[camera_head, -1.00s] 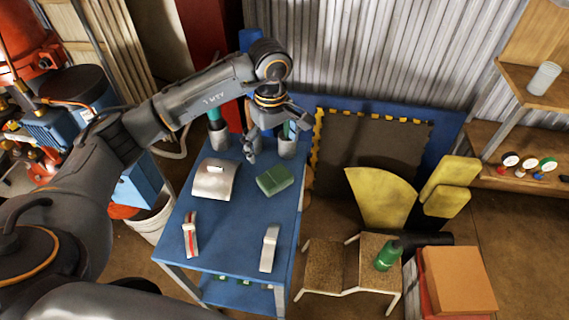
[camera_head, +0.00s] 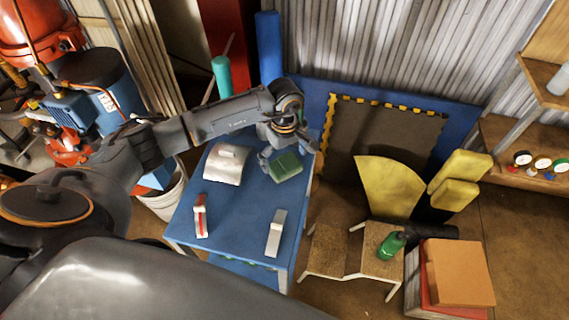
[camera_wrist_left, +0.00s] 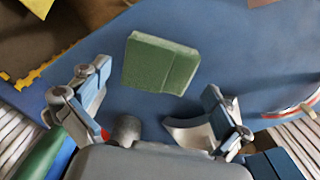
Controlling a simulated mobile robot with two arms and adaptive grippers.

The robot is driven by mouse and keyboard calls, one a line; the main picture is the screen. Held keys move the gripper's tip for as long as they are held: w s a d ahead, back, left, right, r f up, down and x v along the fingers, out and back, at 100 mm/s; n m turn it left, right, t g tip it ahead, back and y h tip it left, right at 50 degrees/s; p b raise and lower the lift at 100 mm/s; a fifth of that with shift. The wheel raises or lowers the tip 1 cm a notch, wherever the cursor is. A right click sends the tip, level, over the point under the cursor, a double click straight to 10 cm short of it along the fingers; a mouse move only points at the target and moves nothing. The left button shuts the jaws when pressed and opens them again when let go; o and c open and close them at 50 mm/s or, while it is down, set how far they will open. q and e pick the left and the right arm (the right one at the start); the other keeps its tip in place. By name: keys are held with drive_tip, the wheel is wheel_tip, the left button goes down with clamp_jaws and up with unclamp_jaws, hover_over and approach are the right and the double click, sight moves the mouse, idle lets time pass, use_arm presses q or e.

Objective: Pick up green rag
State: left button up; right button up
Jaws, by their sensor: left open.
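The green rag (camera_head: 285,166) is a folded block lying on the blue table (camera_head: 240,222), near its far right part. It also shows in the left wrist view (camera_wrist_left: 160,64), just beyond my fingers. My left gripper (camera_head: 285,158) is above the table, right at the rag's far side in the head view. In the left wrist view its two fingers (camera_wrist_left: 158,105) are spread wide, with nothing between them. The rag is apart from the fingertips there. My right gripper is not in view.
A curved grey metal piece (camera_head: 226,162), a red-striped piece (camera_head: 201,216) and a light bar (camera_head: 276,233) lie on the table. A green bottle (camera_head: 391,244) stands on a low stool to the right. A white bucket (camera_head: 166,196) stands left of the table.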

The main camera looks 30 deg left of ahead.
use_arm(q)
drive_tip(key=shift+f, duration=1.2)
drive_tip(key=c, duration=1)
drive_tip(key=shift+r, duration=0.1)
